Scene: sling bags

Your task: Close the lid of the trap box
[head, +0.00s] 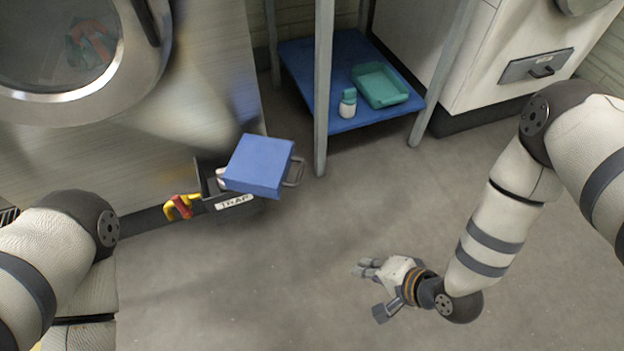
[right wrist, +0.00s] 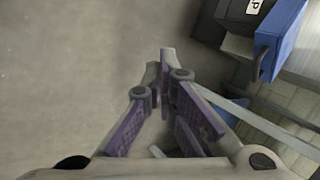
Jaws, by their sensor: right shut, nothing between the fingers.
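The trap box (head: 233,203) is a dark box with a white "TRAP" label, low on the front of the metal machine at centre left in the head view. Its blue lid (head: 258,165) is a flat square panel with a grey handle at its right edge. The lid stands open at an angle; part of the dark inside shows to its left. In the right wrist view the lid (right wrist: 280,36) is at the top right. My right gripper (head: 362,268) is shut and empty over the floor, right of and nearer than the box, apart from it. My left gripper is out of view.
A yellow and red handle (head: 180,206) sits just left of the box. A metal-legged stand with a blue shelf (head: 300,65) is behind, holding a teal tray (head: 380,86) and a small bottle (head: 348,103). The grey floor (head: 270,290) in front is clear.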

